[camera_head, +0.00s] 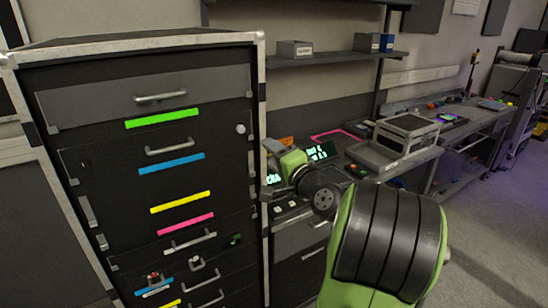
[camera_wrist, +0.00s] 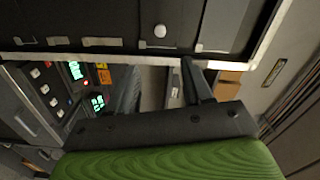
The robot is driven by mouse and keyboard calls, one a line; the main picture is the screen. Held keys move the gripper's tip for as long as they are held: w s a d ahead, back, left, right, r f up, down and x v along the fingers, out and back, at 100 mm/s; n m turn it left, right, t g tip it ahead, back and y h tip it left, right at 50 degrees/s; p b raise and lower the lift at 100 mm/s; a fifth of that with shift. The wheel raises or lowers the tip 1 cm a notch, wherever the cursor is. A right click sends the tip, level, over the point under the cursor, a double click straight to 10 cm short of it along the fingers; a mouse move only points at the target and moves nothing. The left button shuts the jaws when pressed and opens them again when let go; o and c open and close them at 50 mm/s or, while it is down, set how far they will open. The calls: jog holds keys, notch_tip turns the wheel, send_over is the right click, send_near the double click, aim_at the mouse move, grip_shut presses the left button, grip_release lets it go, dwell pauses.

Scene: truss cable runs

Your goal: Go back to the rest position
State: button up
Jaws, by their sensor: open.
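My gripper (camera_wrist: 160,84) is open in the wrist view, with two dark fingers spread apart and nothing between them. In the head view my green and black arm reaches in from the lower right, and my gripper (camera_head: 268,165) is small beside the right edge of the black drawer cabinet (camera_head: 85,150). The cabinet's pale metal edge also shows across the wrist view (camera_wrist: 90,58), close to the fingertips. I cannot tell whether they touch it. The cabinet's drawers have silver handles and green, blue, yellow and pink strips, and all look closed.
A workbench (camera_head: 425,158) runs along the wall to the right, with a grey box-shaped device (camera_head: 405,135) and lit displays (camera_head: 320,151) on it. A shelf (camera_head: 330,60) with small boxes hangs above. Open floor (camera_head: 490,230) lies at the right.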

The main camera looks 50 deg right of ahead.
dwell(0.3)
jog(key=w+a+f+n+g+y, duration=0.1)
jog(key=a+f+n+g+y, duration=0.15)
jog(key=a, duration=0.45)
jog(key=a+f+n+g+y, duration=0.15)
jog(key=a+n, duration=0.25)
jog(key=a, duration=0.4)
jog(key=w+a+f+n+g+y, duration=0.1)
jog(key=a+f+n+g, duration=0.1)
jog(key=a+n, duration=0.35)
jog(key=s+a+f+n+g, duration=0.3)
jog(key=s+a, duration=0.2)
jog(key=s, duration=0.5)
jog(key=s+a+f+n+g, duration=0.2)
jog(key=s+a, duration=0.3)
jog(key=s, duration=0.5)
jog(key=shift+a+f+n+g, duration=0.15)
jog(key=shift+f+n+g, duration=0.3)
jog(key=shift+n, duration=0.25)
